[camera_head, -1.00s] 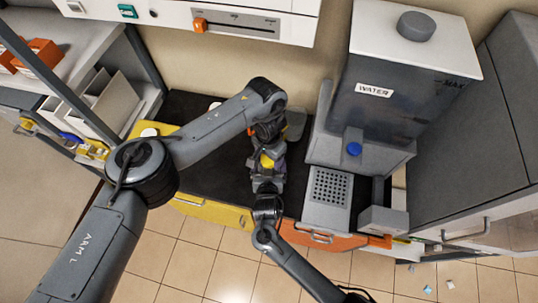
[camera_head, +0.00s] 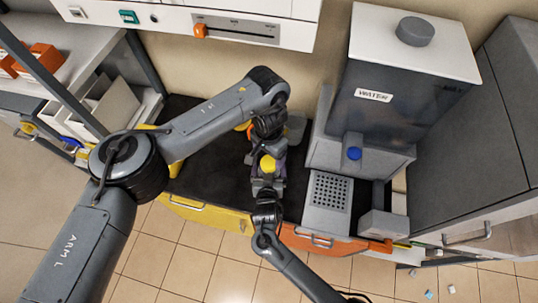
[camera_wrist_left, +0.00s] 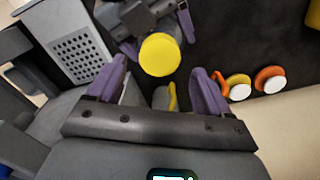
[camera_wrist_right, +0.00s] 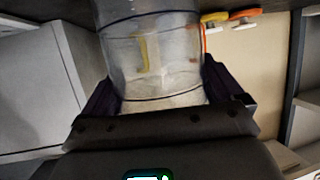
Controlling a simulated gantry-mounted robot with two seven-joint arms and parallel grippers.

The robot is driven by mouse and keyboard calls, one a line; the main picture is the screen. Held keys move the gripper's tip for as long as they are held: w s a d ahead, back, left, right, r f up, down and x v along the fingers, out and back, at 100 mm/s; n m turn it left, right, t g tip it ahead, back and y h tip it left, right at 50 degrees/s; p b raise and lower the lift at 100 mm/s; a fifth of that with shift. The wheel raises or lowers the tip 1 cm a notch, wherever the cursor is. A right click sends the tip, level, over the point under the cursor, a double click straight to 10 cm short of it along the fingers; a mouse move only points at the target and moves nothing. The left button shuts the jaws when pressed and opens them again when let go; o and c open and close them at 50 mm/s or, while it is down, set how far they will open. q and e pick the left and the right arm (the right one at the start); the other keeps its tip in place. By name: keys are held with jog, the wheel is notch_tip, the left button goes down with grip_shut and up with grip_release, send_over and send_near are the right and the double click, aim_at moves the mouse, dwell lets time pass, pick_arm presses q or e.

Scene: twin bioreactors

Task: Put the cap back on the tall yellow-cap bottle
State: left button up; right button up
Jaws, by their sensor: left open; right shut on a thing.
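The yellow cap (camera_head: 267,163) shows between my two grippers. In the left wrist view, the cap (camera_wrist_left: 160,54) is a round disc seen from above, and it appears to sit on top of the bottle, whose body is hidden below it. My left gripper (camera_head: 268,146) is open, with its purple fingers on either side of and just short of the cap, apparently not touching it. My right gripper (camera_wrist_right: 160,78) is shut on the clear bottle (camera_wrist_right: 155,52), which stands between its fingers. The bottle's top is outside the right wrist view.
Orange and yellow parts with white discs (camera_wrist_left: 270,80) lie on the dark bench (camera_head: 215,170). A perforated grey block (camera_head: 329,193) and the water tank (camera_head: 400,105) stand to the right. A yellow drawer (camera_head: 205,212) and an orange drawer (camera_head: 320,241) front the bench.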

aim_at(269, 162)
pick_arm(q)
jog(key=shift+c, duration=0.3)
jog(key=shift+r+n, duration=0.5)
jog(key=shift+r, duration=1.25)
jog(key=shift+f, duration=0.15)
jog(key=shift+f, duration=3.9)
jog(key=c, duration=1.1)
jog(key=o, duration=1.1)
jog(key=shift+o, duration=0.2)
